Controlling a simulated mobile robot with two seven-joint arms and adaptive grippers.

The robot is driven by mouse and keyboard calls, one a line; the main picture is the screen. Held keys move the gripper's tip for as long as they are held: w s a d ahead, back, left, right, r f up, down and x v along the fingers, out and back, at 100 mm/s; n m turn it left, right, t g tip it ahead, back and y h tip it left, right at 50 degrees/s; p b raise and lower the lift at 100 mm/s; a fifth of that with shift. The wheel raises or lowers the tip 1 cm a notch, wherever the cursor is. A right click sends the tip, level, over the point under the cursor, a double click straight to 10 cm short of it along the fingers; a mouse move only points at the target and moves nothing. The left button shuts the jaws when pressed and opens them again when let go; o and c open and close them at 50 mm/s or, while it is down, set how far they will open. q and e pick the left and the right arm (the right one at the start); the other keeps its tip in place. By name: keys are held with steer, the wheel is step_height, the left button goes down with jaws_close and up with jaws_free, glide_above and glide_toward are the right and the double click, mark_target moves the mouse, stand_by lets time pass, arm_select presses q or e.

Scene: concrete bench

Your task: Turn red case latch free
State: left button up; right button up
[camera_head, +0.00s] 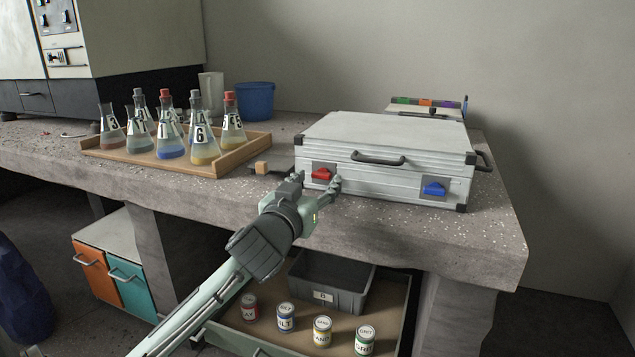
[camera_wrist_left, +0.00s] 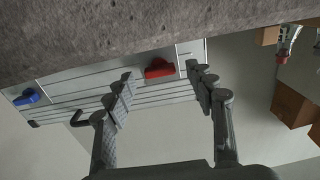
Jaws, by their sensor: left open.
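A silver case (camera_head: 390,145) stands closed on the concrete bench, with a dark handle (camera_head: 377,158) on its front. The red latch (camera_head: 321,174) is on the left of the case's front and the blue latch (camera_head: 434,188) is on the right. My left gripper (camera_head: 318,184) is open just in front of the red latch. In the left wrist view, the red latch (camera_wrist_left: 159,68) shows between the two spread fingers, beyond their tips, and nothing is held. The blue latch (camera_wrist_left: 27,97) is at the left there. My right gripper is not in view.
A wooden tray (camera_head: 235,156) with several numbered flasks and a small wooden block (camera_head: 262,168) are left of the case. Below the bench edge, an open drawer holds a grey bin (camera_head: 330,283) and several cans. The bench right of the case is bare.

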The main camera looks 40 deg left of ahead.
arm_select(q)
steer(key=shift+w+a, duration=0.15)
steer(key=shift+w, duration=0.35)
steer(key=shift+c, duration=0.5)
steer(key=c, duration=1.1)
steer(key=shift+o, duration=0.2)
